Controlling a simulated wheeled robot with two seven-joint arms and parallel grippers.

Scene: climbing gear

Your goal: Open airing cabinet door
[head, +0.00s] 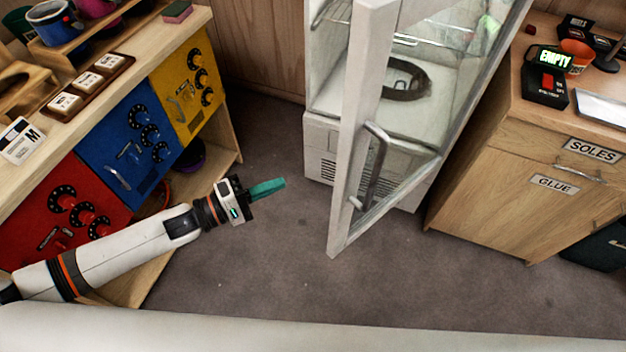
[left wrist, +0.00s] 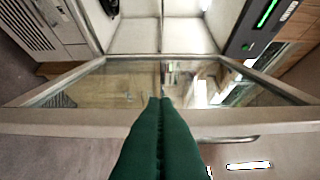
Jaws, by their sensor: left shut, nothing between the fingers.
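The airing cabinet (head: 320,150) is white, with a wire shelf and a dark looped item inside. Its glass door (head: 355,100), in a pale frame, stands swung out toward me, with a clear gap on its left side. A grey bar handle (head: 375,165) is on the door's front; it also shows in the left wrist view (left wrist: 228,139). My left gripper (head: 268,188), with teal fingers, is shut and empty, left of the door and apart from the handle. In the left wrist view its fingers (left wrist: 160,105) overlap the door frame; contact cannot be told. My right gripper is not in view.
A wooden bench (head: 130,60) with red, blue and yellow drawer panels stands at the left. A wooden cabinet (head: 490,190) labelled SOLES and GLUE stands right of the door. The grey floor (head: 270,260) between them is clear.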

